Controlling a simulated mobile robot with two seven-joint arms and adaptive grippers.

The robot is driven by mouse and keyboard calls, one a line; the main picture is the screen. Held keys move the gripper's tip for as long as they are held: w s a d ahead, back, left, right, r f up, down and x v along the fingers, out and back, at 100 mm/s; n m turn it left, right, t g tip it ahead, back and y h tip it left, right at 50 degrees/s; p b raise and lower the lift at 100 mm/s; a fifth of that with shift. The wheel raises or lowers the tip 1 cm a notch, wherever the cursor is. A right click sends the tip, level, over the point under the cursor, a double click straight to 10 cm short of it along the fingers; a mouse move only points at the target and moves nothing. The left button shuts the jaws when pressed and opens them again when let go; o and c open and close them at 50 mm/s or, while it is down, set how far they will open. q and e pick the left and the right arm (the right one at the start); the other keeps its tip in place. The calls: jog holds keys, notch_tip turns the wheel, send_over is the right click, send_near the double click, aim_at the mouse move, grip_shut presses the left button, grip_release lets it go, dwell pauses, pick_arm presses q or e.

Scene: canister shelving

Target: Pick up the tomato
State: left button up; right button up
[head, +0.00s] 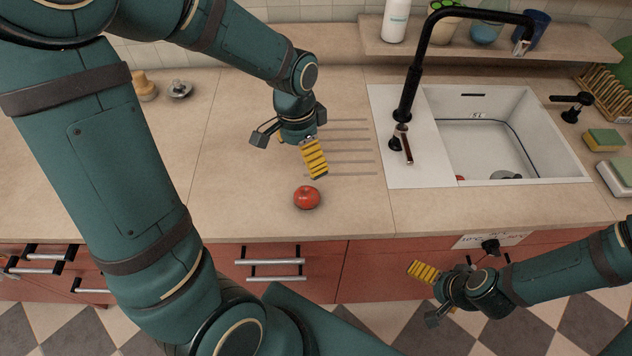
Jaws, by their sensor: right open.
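A red tomato (307,197) sits on the beige countertop (230,205), near its front edge and left of the sink. My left gripper (288,152) is above the counter, just behind the tomato in the picture, with a yellow ribbed pad showing on one finger. Its fingers look spread, with nothing between them, and it appears apart from the tomato. My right gripper (429,296) is open and empty in front of the red drawers, below the counter edge at the lower right.
A white sink (580,150) with a black faucet (412,85) is to the right. A shelf (370,45) at the back holds a white bottle (396,20) and cups. Sponges (603,139) and a dish rack (598,92) are far right. The counter around the tomato is clear.

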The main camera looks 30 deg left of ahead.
aim_at(306, 190)
pick_arm(q)
jog(key=f, duration=0.3)
jog(key=f+b, duration=0.1)
jog(key=f, duration=0.2)
jog(key=s+d+f, duration=0.1)
jog(key=f, duration=0.1)
jog(key=shift+f, duration=0.4)
jog(key=f, duration=0.2)
jog(key=f+b, duration=0.1)
jog(key=f, duration=0.1)
jog(key=shift+d+f, duration=0.2)
jog(key=shift+f, duration=0.2)
jog(key=c, duration=1.3)
